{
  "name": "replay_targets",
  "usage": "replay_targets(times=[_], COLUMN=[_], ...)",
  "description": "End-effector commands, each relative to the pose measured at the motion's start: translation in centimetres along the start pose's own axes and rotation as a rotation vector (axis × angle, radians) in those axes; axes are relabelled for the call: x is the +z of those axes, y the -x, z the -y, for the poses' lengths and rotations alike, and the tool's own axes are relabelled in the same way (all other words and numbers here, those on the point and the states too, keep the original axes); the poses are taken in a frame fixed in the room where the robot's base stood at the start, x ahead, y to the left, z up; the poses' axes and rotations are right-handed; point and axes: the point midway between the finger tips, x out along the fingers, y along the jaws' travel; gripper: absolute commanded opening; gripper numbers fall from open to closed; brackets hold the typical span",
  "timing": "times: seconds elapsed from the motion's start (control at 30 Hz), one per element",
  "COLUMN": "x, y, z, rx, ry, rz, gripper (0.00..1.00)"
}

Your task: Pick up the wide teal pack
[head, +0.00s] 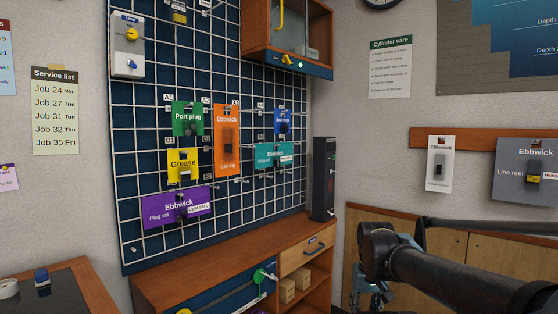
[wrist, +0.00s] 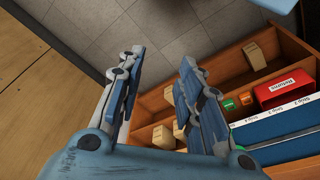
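The wide teal pack (head: 273,155) hangs on the wire grid in the head view, at the lower right of the group of packs, below a small blue pack. Its label begins with "Ebbwick", and a dark item sits at its middle. It is not in the wrist view. My gripper (wrist: 158,80) is open and empty in the wrist view, its two fingers well apart and pointing toward the floor beside a wooden shelf unit. In the head view my arm is at the lower right, well apart from the pack.
An orange pack (head: 227,140), a green pack (head: 188,118), a yellow pack (head: 183,166) and a purple pack (head: 176,206) hang nearby. A dark upright box (head: 324,178) stands right of the grid on the wooden bench (head: 215,250). A cabinet (head: 287,35) hangs above.

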Motion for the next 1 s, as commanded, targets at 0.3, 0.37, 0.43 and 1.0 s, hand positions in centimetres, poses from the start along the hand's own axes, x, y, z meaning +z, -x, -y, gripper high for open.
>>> replay_targets(times=[0.3, 0.37, 0.43, 1.0], x=[0.3, -0.5, -2.1, -25.6], y=[0.9, 1.4, 2.4, 17.1], z=[0.5, 1.1, 2.2, 13.3], rx=[-0.019, -0.047, -0.099, -0.635], ry=[0.013, 0.034, 0.073, 0.498], rz=[-0.017, -0.025, -0.043, -0.556], gripper=[0.61, 0.61, 0.61, 0.61])
